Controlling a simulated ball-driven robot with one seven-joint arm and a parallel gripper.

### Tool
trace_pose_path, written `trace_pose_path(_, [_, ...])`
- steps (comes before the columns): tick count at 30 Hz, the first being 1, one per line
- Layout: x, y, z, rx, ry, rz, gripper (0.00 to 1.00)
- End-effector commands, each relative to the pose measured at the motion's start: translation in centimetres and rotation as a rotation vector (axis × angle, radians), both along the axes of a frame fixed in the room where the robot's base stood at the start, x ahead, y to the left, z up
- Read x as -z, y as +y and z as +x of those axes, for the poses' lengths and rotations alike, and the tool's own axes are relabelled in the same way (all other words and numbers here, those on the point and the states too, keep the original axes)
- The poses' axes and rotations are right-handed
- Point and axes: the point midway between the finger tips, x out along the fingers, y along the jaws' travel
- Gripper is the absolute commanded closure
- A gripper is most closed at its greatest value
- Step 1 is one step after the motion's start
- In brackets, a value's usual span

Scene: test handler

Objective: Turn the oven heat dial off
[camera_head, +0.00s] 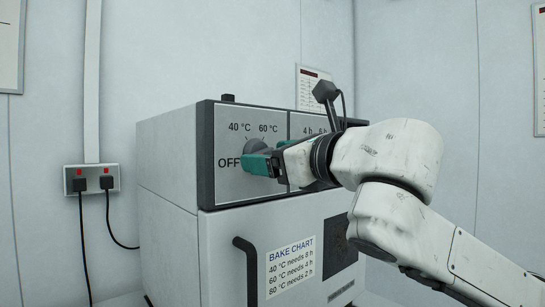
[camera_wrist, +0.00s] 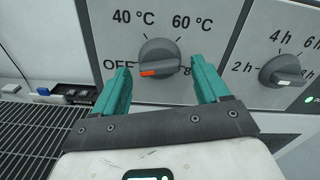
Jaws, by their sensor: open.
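The oven heat dial (camera_wrist: 158,53) is a round grey knob with a raised grip bar. The orange mark on its bar is at the left end, toward the OFF label (camera_wrist: 112,66). The labels 40 °C and 60 °C are above it, and another at right is partly hidden by a finger. My gripper (camera_wrist: 158,72) is open, with one teal finger on each side of the dial; I cannot tell whether either touches it. In the head view my gripper (camera_head: 262,163) is at the panel and covers most of the dial (camera_head: 253,146).
A second dial (camera_wrist: 280,69) with hour labels is to the right on the same panel (camera_head: 290,122). The oven door handle (camera_head: 246,270) sticks out below. A wall socket (camera_head: 91,179) with plugs and cables is at left. A dark grille (camera_wrist: 35,140) lies lower left.

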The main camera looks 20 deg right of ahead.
Motion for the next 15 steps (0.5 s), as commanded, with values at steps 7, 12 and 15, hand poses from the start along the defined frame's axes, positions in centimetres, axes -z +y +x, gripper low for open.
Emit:
trace_pose_path(7, [0.0,-1.2,-3.1,0.003,-0.002,-0.001,0.26])
trace_pose_path(12, [0.0,-2.2,-6.3,0.004,-0.001,-0.001,0.26])
trace_pose_path(15, [0.1,-2.6,-7.9,0.002,-0.001,-0.002,0.26])
